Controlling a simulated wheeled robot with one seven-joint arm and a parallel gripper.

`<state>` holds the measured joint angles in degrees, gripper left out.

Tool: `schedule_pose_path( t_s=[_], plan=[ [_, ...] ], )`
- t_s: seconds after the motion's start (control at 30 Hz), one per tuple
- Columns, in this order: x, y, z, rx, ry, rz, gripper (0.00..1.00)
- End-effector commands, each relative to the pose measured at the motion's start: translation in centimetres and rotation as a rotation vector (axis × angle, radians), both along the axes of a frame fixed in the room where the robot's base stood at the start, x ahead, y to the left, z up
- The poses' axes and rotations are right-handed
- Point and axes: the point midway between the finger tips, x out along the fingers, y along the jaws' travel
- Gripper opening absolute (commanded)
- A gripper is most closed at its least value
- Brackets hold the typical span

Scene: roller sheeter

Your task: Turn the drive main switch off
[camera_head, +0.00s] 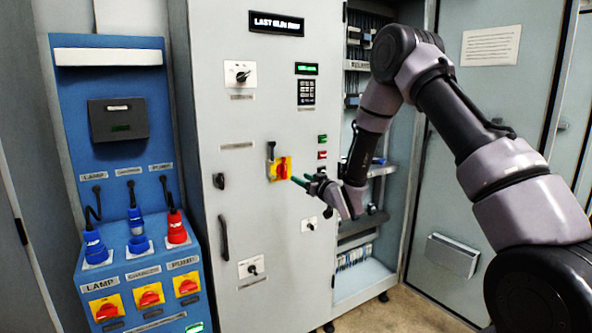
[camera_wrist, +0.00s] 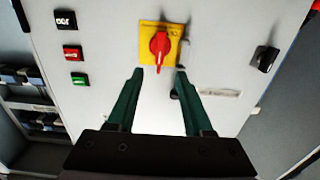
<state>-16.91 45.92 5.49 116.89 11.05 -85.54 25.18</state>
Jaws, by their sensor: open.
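A red rotary switch on a yellow square plate (camera_head: 279,169) is on the grey cabinet door, right of its middle. It also shows in the wrist view as a red handle (camera_wrist: 160,46) on a yellow plate, the handle standing about upright in that picture. My gripper (camera_head: 300,181) is at the door, just right of the switch. In the wrist view my gripper (camera_wrist: 158,74) has its two green fingers apart and pointing at the switch. The fingertips lie at either side below the handle. I cannot tell whether they touch the door. Nothing is between the fingers.
A black knob (camera_wrist: 264,58) is beside the switch, as are green and red buttons (camera_wrist: 75,65). The cabinet's right part is open, with shelves (camera_head: 365,235). A blue panel (camera_head: 120,180) with plugs and three red-yellow switches stands at left. Floor (camera_head: 395,316) is clear in front.

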Motion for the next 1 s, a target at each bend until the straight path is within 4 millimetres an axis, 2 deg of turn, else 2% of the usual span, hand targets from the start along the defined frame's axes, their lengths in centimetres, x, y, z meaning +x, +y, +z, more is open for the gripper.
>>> schedule_pose_path(
  t_s=[0.17,0.6,0.8,1.0],
  plan=[
    [1.1,1.0,-0.2,0.001,-0.007,0.006,0.51],
    [7.6,5.3,-0.1,0.000,-0.007,0.004,0.51],
    [8.8,6.1,-0.1,0.000,-0.006,0.003,0.51],
    [8.9,6.1,-0.1,0.001,-0.004,0.003,0.51]
  ],
)
